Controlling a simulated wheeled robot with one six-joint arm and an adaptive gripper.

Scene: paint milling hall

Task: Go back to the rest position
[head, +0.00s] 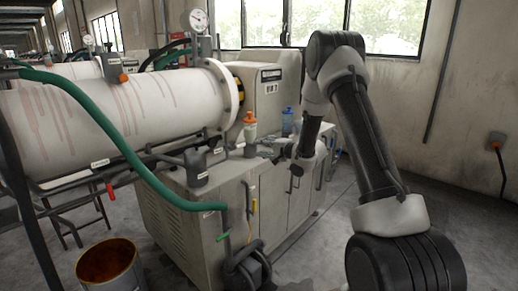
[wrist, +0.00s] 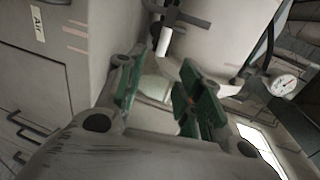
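My gripper (wrist: 158,88) shows in the wrist view with its two green-padded fingers apart and nothing held between them. In the head view my gripper (head: 268,151) is small and partly hidden by my own arm.
A large white mill cylinder (head: 130,105) with a green hose (head: 130,155) fills the left. A pressure gauge (head: 198,20) tops it; a gauge (wrist: 284,84) also shows in the wrist view. A rusty bucket (head: 108,265) stands on the floor. Floor at the right is clear.

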